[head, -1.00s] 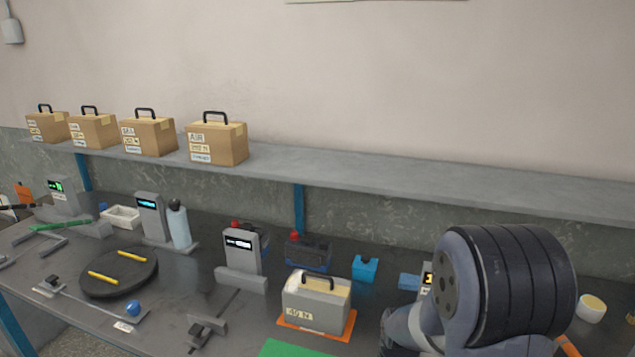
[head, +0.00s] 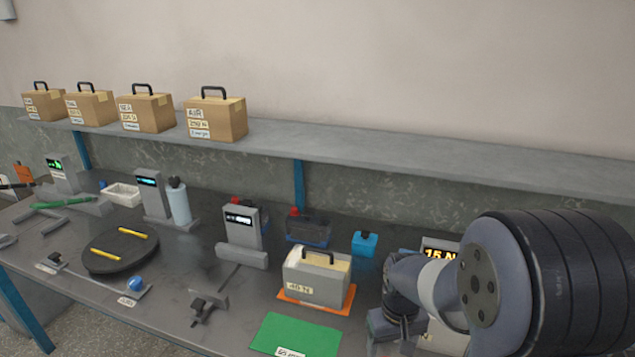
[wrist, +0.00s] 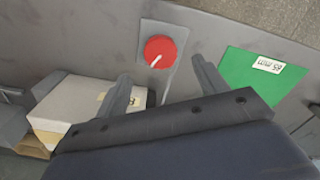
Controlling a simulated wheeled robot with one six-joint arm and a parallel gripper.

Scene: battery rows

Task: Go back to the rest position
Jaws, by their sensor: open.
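My gripper (wrist: 162,85) is open in the wrist view, with its two fingers apart and nothing between them. Beyond the fingers, a red dial (wrist: 159,51) with a white pointer is mounted on a grey plate. In the head view my arm fills the lower right, and its links hide part of the bench; the state of the fingers is hard to make out there.
A grey case (head: 315,278) labelled 40 N stands on an orange mat (head: 290,296). A green mat (head: 297,334) lies flat in front. A turntable (head: 120,255) holds two yellow sticks. Boxed cases (head: 217,120) line the shelf. A 15 N display (head: 440,252) stands behind my arm.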

